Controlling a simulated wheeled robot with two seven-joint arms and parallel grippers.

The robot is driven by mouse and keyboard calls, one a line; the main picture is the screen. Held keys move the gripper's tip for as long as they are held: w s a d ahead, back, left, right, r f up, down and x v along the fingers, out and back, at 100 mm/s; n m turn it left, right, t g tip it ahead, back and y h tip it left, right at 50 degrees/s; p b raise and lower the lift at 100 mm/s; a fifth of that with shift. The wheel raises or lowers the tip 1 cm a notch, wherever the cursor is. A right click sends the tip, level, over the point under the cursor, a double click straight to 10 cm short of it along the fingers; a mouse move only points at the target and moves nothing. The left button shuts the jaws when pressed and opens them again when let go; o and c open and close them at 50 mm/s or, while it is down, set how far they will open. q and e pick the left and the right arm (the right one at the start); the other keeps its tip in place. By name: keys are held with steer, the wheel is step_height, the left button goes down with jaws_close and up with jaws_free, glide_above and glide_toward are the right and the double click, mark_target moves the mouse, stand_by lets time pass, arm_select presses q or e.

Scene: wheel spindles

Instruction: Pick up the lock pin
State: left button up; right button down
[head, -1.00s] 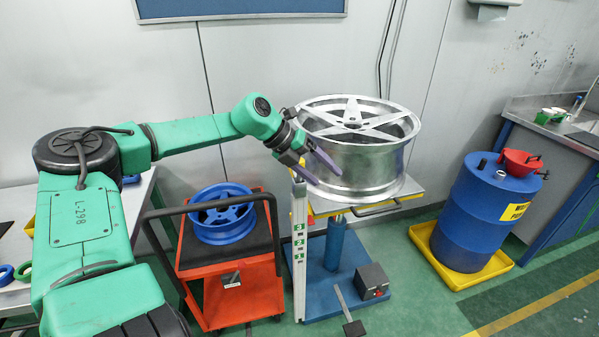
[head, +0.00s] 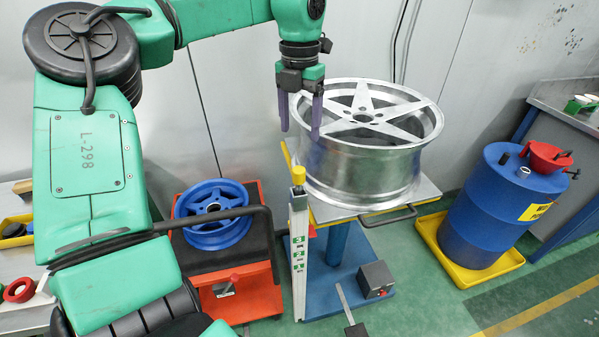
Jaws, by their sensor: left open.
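The lock pin appears to be the small part with a yellow top (head: 298,174) at the upper end of the upright numbered post (head: 299,235), at the left front corner of the lift table. My left gripper (head: 300,133) points down above it, a little higher than the yellow top. Its two purple fingers are apart with nothing between them. The right finger passes in front of the big silver wheel's left side. My right gripper is not in view.
The silver wheel (head: 370,170) lies on the lift table (head: 425,190), close to the right of the post. A red cart (head: 250,292) with a blue wheel (head: 212,215) stands left. A blue barrel (head: 485,220) stands right.

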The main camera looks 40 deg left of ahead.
arm_select(q)
steer(key=p, duration=0.1)
glide_above(299, 169)
steer(key=f, duration=0.5)
steer(key=shift+s+d+f, duration=0.1)
steer(key=shift+s+d, duration=0.1)
steer(key=shift+d, duration=0.05)
steer(key=f+p, duration=0.1)
steer(key=f, duration=0.1)
steer(key=f+p, duration=0.1)
steer(key=f, duration=0.2)
steer(key=shift+w+a+f+p, duration=0.2)
steer(key=shift+a+f+p, duration=0.1)
steer(key=shift+f+p, duration=0.1)
steer(key=shift+f, duration=0.15)
steer(key=shift+c, duration=0.2)
jaws_close()
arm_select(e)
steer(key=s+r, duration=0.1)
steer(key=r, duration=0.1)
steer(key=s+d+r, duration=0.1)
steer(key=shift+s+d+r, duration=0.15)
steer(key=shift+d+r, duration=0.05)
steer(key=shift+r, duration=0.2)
